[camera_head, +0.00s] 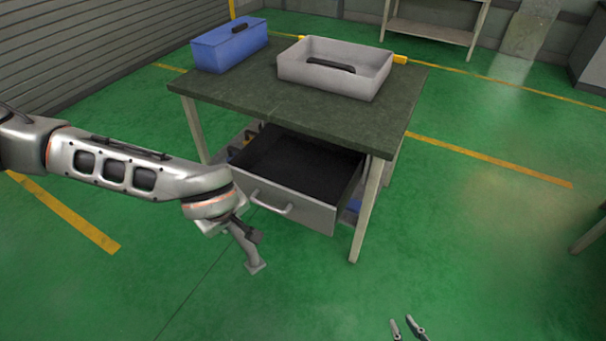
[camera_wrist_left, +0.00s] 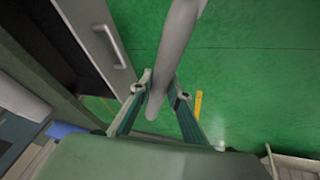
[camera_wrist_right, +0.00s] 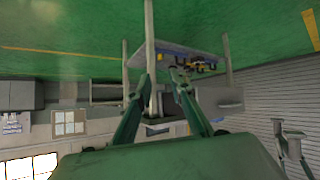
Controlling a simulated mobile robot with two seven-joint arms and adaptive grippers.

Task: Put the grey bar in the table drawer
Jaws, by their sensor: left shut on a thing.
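The grey bar (camera_head: 246,250) is held by my left gripper (camera_head: 250,234) and hangs down in front of the table drawer. In the left wrist view the grey bar (camera_wrist_left: 177,45) lies between the two fingers of the left gripper (camera_wrist_left: 160,95). The drawer (camera_head: 290,203) is pulled open under the table top, and its dark inside looks empty where visible. Its front and handle (camera_wrist_left: 112,46) show at the upper left of the left wrist view. My right gripper (camera_head: 408,328) is at the bottom edge of the head view, open and empty, away from the table.
The table top (camera_head: 235,90) carries a blue box (camera_head: 228,50) with a dark piece on it and a grey tray (camera_head: 335,88) with a dark piece inside. A lower shelf shows items beneath the drawer. The green floor (camera_head: 480,220) to the right is clear.

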